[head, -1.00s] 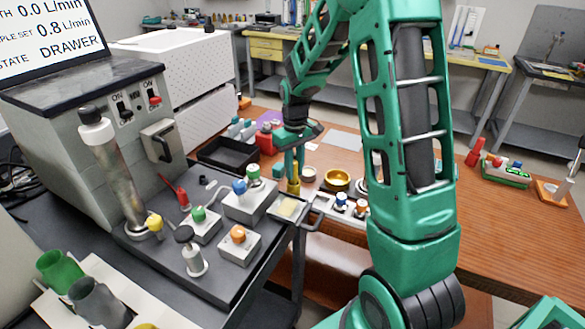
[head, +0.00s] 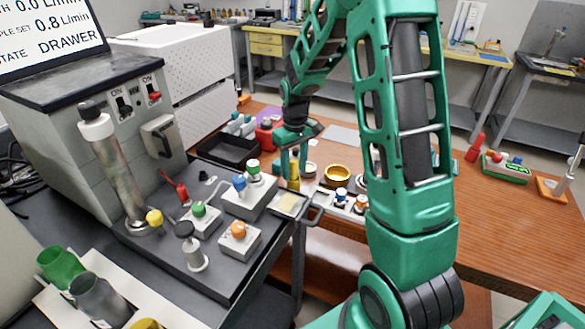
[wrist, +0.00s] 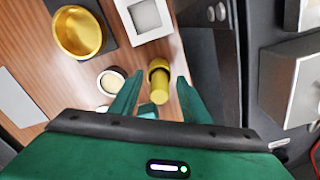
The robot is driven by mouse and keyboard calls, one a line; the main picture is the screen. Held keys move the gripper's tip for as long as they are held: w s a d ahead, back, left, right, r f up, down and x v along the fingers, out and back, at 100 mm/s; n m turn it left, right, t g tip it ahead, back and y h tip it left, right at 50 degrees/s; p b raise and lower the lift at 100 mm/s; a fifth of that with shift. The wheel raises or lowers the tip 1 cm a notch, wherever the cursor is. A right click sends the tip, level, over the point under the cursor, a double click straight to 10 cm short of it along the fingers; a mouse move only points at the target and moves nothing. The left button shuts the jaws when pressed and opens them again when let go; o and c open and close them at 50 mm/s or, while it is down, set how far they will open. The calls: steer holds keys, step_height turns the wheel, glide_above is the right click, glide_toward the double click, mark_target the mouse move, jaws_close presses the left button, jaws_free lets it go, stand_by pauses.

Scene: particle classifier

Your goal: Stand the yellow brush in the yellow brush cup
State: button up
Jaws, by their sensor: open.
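The yellow brush (head: 294,183) appears upright at the left end of the wooden table, partly hidden by my gripper. In the wrist view it is a short yellow cylinder (wrist: 159,75) with a dark ring near its far end. My gripper (head: 294,162) is open above it; in the wrist view the fingers (wrist: 158,84) stand on either side of the brush, with gaps visible. The yellow brush cup (head: 147,324) is probably the yellow rim at the bottom left edge, mostly cut off. It stands beside a grey cup (head: 100,300) and a green cup (head: 62,267).
A gold bowl (head: 337,175) and a small round pale-topped dish (wrist: 111,81) are near the brush. A white-framed square tray (wrist: 145,17) is close too. Knobbed blocks (head: 239,240) and a metal cylinder (head: 118,170) crowd the dark bench. The wooden table's right side has free room.

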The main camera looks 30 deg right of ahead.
step_height(320, 180, up, 11)
steer(key=shift+f, duration=0.15)
stand_by(0.4)
stand_by(0.4)
steer(key=s+d+r+m, duration=0.1)
steer(key=s+m, duration=0.2)
steer(key=s, duration=1.3)
steer(key=s+d+r+m, duration=0.1)
steer(key=s+m, duration=0.3)
steer(key=s, duration=1.3)
steer(key=shift+s+d+r+m, duration=0.15)
steer(key=shift+d+r+m, duration=0.15)
steer(key=shift+r, duration=0.05)
steer(key=shift+w+f, duration=0.25)
steer(key=shift+w, duration=0.4)
